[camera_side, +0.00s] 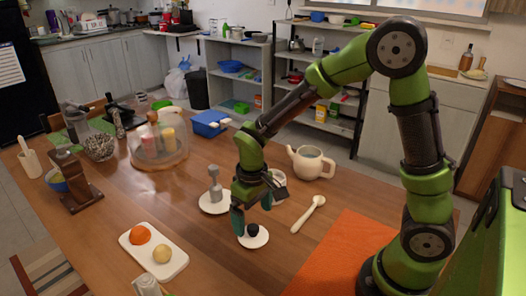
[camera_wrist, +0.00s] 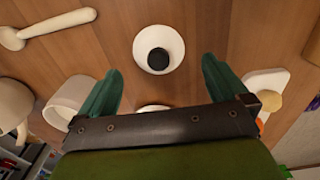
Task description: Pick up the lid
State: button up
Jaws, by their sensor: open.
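The lid (camera_side: 262,240) is a round white disc with a black knob, lying flat on the wooden table. It also shows in the wrist view (camera_wrist: 145,58), centred beyond and between my fingertips. My gripper (camera_side: 252,215) points down just above the lid, with its green fingers apart and nothing between them. In the wrist view my gripper (camera_wrist: 162,68) has its two teal fingers spread wide on either side of the lid's line. I cannot tell the exact height of the fingertips over the knob.
A white teapot (camera_side: 312,165) stands behind, and a white spoon (camera_side: 307,214) lies right of the lid. A saucer (camera_side: 208,208) with a grey piece is behind left. A white tray (camera_side: 176,263) with two round fruits is front left. An orange mat (camera_side: 335,258) lies right.

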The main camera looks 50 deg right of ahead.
aim_at(253, 226)
jog(key=f, duration=0.6)
jog(key=shift+w+d+f, duration=0.15)
jog(key=shift+w+f, duration=0.05)
jog(key=c, duration=0.9)
jog(key=shift+o, duration=0.2)
notch_tip(253, 226, up, 9)
jog(key=shift+w+d+r, duration=0.1)
jog(key=shift+d, duration=0.05)
jog(key=w+d+r+m, duration=0.3)
jog(key=d+m, duration=0.1)
jog(key=d, duration=0.4)
jog(key=w+d+r+m, duration=0.3)
jog(key=d+r+m, duration=0.15)
jog(key=d, duration=0.35)
notch_tip(253, 226, down, 8)
jog(key=shift+s, duration=0.3)
